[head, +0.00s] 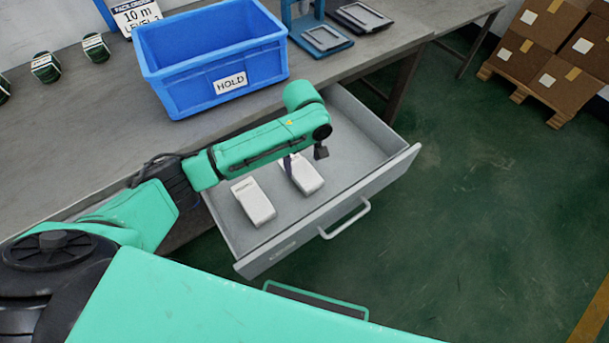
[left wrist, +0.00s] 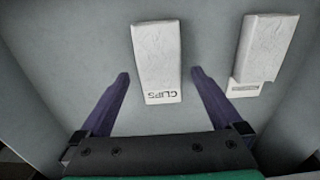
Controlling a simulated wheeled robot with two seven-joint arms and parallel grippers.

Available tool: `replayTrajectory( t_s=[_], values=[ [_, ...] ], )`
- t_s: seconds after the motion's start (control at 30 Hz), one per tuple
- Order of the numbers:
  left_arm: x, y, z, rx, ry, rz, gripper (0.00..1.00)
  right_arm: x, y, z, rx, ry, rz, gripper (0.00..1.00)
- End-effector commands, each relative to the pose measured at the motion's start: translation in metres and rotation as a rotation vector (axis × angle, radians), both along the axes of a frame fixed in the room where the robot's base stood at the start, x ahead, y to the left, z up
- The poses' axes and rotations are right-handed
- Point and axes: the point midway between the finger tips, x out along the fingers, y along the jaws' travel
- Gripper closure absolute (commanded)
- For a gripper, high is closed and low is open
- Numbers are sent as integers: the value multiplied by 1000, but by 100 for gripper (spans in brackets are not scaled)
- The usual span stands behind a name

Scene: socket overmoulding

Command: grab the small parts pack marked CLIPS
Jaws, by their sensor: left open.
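The white pack marked CLIPS (left wrist: 157,55) lies flat in the drawer, its lettering upside down in the left wrist view. My left gripper (left wrist: 160,75) is open, with one purple finger on each side of the pack's label end. The fingers look apart from the pack. In the head view, my left gripper (head: 306,156) hangs over the farther right white pack (head: 305,179), which appears to be this one; its lettering cannot be read there. My right gripper is not in view.
A second white pack (left wrist: 268,48) with an unreadable label lies to the right in the left wrist view; in the head view it is the left pack (head: 254,203). The open grey drawer (head: 340,125) has walls around both. A blue HOLD bin (head: 190,97) stands on the bench.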

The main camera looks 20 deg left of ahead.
Motion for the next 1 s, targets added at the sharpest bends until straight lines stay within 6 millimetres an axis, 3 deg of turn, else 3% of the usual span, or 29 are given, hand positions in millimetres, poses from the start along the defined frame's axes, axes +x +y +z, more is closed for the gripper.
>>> replayTrajectory(
  t_s=[0.2, 0.43, 0.47, 0.63, 1.0],
  values=[
    [-1, -3, -41, 1, 0, 0, 0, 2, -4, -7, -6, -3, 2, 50],
    [-1, -3, -45, 1, -1, -1, 0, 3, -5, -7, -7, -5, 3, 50],
    [-1, -3, -45, 1, -1, -1, 4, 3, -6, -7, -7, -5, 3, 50],
    [-1, -3, -45, 1, -1, -1, 69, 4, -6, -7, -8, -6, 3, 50],
    [0, -4, -34, -1, -3, -1, 70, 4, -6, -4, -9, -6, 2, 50]
  ],
)
